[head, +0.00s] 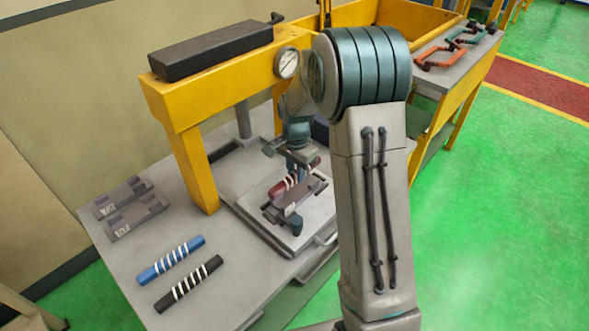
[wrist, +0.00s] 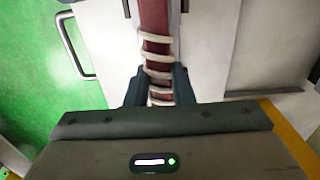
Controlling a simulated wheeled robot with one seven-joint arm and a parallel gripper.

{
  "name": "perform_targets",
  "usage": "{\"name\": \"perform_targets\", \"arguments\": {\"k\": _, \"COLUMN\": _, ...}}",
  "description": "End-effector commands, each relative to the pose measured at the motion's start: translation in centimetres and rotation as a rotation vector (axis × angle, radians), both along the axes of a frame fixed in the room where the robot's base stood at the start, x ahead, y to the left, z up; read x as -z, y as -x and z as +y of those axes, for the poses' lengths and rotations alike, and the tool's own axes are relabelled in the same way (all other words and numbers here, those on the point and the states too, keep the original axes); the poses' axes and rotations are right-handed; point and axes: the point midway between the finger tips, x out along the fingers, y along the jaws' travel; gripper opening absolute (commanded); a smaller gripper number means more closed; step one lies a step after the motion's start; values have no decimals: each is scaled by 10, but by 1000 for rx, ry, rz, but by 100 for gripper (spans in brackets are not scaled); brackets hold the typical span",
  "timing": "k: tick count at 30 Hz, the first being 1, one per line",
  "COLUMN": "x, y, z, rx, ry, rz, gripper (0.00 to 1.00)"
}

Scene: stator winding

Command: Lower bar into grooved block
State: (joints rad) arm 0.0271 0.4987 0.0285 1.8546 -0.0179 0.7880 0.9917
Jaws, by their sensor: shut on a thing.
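A dark red bar (head: 281,188) wrapped with white bands is held under the yellow press frame. In the wrist view the red bar (wrist: 155,22) runs up the picture between the fingers. My gripper (head: 291,163) is shut on it, with one finger on each side in the wrist view (wrist: 160,88). A grey grooved block (head: 287,209) sits on the press plate, below and beside the bar. My gripper and the bar hide part of the block. I cannot tell whether the bar touches its groove.
The yellow press frame (head: 190,120) stands around and above the work area. A blue bar (head: 170,261) and a black bar (head: 188,284), both white-banded, lie at the table's front left. Two grey blocks (head: 136,218) lie behind them. Orange handle-like parts (head: 440,55) lie on a back-right bench.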

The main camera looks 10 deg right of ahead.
Motion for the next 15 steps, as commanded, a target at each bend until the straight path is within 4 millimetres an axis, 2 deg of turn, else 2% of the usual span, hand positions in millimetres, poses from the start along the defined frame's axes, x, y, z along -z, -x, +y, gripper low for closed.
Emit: {"name": "perform_targets", "arguments": {"k": 15, "x": 3, "y": 1, "z": 0, "rx": 1, "ry": 0, "rz": -1, "gripper": 0}}
